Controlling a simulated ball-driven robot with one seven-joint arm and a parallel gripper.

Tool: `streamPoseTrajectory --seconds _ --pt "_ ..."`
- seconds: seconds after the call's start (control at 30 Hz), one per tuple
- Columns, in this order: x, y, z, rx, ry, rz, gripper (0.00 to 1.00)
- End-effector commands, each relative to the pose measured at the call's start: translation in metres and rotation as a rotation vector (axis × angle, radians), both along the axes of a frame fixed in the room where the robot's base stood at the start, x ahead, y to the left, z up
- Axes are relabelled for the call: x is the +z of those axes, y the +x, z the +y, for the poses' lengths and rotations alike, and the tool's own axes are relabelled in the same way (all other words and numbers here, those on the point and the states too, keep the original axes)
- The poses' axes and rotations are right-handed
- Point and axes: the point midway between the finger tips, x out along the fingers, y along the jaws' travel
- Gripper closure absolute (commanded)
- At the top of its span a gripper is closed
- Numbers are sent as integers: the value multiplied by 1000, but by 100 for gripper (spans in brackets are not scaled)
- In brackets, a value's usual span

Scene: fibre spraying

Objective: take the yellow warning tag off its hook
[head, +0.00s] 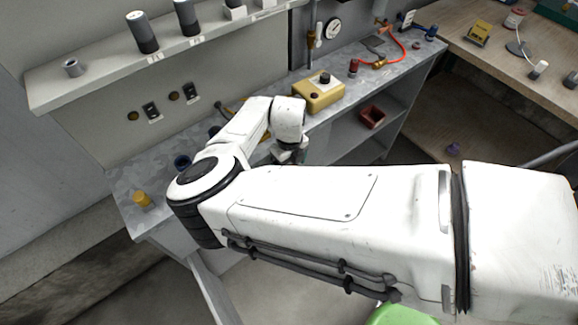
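I cannot make out a yellow warning tag or its hook for certain. A small yellow patch (265,137) shows between my arm links, mostly hidden, and I cannot tell what it is. My gripper (290,156) points down near the front edge of the grey workbench (225,120). It is small, dark and partly hidden behind my forearm, so its fingers and anything between them cannot be made out.
A yellow control box (319,95) with a black knob stands on the bench beside my wrist. A wall shelf (110,79) holds dark cylinders. A yellow cup (142,199) stands at the near left bench end. A red hose (398,47) lies farther back. A red bin (372,117) sits below.

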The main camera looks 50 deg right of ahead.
Motion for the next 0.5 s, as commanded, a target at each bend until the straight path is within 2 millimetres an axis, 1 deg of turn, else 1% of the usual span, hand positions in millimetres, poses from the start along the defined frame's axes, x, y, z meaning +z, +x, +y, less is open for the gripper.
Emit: streamPoseTrajectory --seconds 0.1,0.3,0.5 --pt "-5 0 0 0 0 0 15" --pt "-5 0 0 0 0 0 16" --pt "-5 0 0 0 0 0 35"
